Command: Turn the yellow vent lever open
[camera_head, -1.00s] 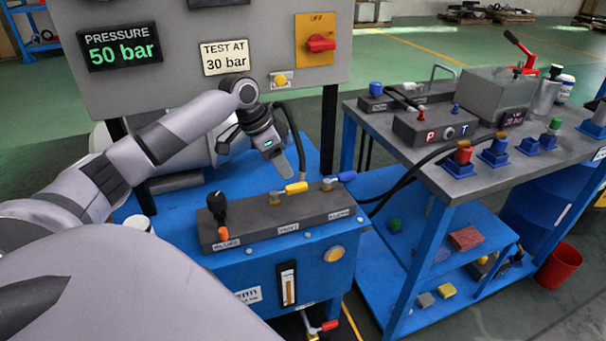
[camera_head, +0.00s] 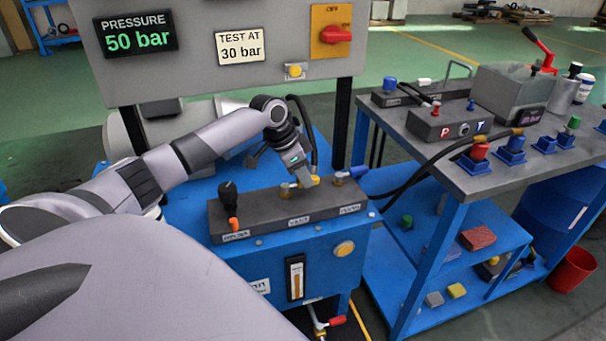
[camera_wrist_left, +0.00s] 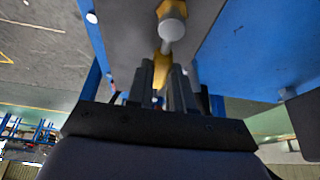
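The yellow vent lever (camera_head: 315,180) is on the middle valve of the dark manifold block (camera_head: 265,214), on the blue bench. It points right, mostly hidden by my left gripper (camera_head: 303,178), which comes down onto it from above. In the left wrist view the yellow lever (camera_wrist_left: 163,68) runs between the two dark fingers of my left gripper (camera_wrist_left: 162,75), below a round metal valve stem (camera_wrist_left: 171,25). The fingers are close on either side of it; I cannot tell whether they press on it. My right gripper is not in view.
A black-knobbed lever (camera_head: 228,196) stands left on the block and a blue lever (camera_head: 357,172) is just right of my gripper. The panel (camera_head: 200,80) behind shows 50 bar and a "test at 30 bar" sign. A grey-topped cart (camera_head: 500,178) stands right.

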